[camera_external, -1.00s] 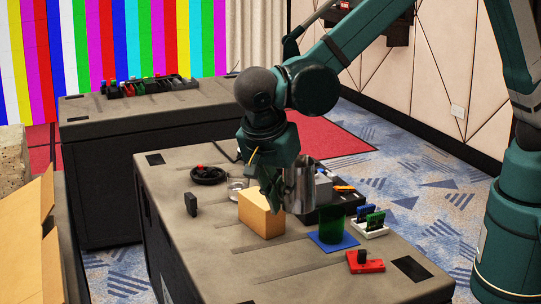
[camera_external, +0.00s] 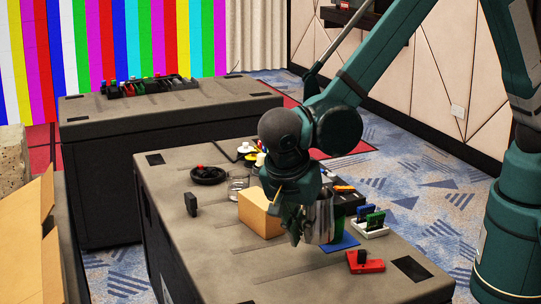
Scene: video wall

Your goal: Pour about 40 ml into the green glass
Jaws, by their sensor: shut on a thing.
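My gripper (camera_external: 297,228) is shut on a silver metal jug (camera_external: 322,218) and holds it above the near right part of the table. The jug looks tilted, but the gripper covers much of it. The blue mat (camera_external: 345,243) shows just right of and below the jug. The green glass is hidden, or nearly so, behind the jug and gripper. I cannot see the jug's mouth, any liquid or the level in the glass.
A tan block (camera_external: 258,214) stands close left of my gripper. A white rack (camera_external: 371,228) with blue and green pieces is right of the mat. A red block with a black knob (camera_external: 365,263) lies in front. A black round dish (camera_external: 208,175) sits farther back.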

